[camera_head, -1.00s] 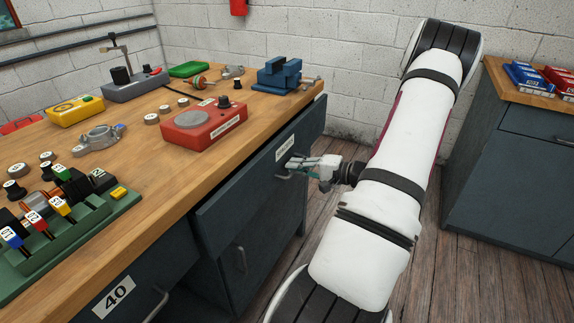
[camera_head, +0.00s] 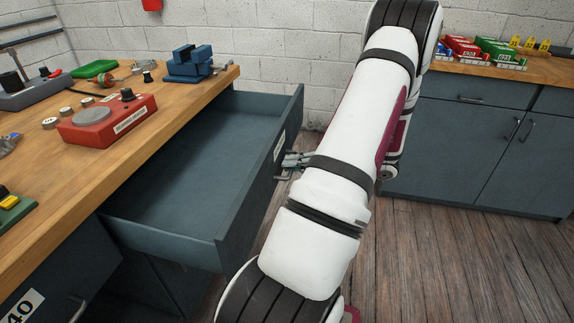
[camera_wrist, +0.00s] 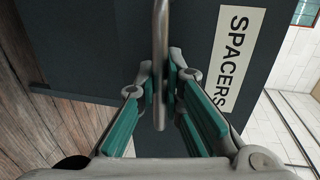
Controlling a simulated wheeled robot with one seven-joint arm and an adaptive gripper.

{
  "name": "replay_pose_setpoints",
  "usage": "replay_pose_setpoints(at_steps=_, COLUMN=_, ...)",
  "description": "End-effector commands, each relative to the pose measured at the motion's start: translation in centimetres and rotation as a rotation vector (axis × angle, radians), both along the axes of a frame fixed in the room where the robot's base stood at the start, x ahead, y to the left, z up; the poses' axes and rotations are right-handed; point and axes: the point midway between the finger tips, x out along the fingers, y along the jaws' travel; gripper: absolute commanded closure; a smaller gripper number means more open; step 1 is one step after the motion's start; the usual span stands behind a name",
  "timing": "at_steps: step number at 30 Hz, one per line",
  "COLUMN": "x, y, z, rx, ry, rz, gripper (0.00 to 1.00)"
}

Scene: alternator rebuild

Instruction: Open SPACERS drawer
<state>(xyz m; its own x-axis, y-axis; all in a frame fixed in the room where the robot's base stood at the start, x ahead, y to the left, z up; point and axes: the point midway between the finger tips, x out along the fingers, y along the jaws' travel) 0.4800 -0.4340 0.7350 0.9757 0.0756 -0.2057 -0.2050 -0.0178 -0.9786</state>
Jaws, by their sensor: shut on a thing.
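The SPACERS drawer (camera_head: 180,170) stands pulled far out from the wooden workbench in the head view. Its inside looks empty in the part I can see. My gripper (camera_head: 285,168) is at the drawer's front, partly hidden behind my arm. In the wrist view my gripper (camera_wrist: 164,95) is shut on the drawer's metal handle (camera_wrist: 160,50), with a finger on each side of the bar. The white SPACERS label (camera_wrist: 239,60) is on the dark front panel, right of the handle.
A red box (camera_head: 108,120) and a blue vise (camera_head: 190,64) stand on the workbench (camera_head: 60,210) above the drawer. A second cabinet (camera_head: 455,140) with coloured boxes on top stands at the right. Wooden floor (camera_head: 440,260) lies clear between them.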

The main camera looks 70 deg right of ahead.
Motion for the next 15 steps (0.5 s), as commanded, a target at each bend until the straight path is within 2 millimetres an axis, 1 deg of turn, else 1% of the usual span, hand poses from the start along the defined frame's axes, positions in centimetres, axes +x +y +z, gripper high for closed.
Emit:
replay_pose_setpoints(at_steps=11, x=-0.09, y=0.00, z=-0.07, rx=0.000, ry=0.002, rz=0.001, gripper=1.00)
replay_pose_setpoints(at_steps=12, x=-0.09, y=0.00, z=-0.07, rx=0.000, ry=0.002, rz=0.001, gripper=0.82)
replay_pose_setpoints(at_steps=14, x=-0.09, y=0.00, z=-0.06, rx=0.000, ry=0.002, rz=0.001, gripper=0.70)
replay_pose_setpoints(at_steps=15, x=-0.08, y=-0.01, z=-0.05, rx=0.000, ry=0.002, rz=0.001, gripper=0.70)
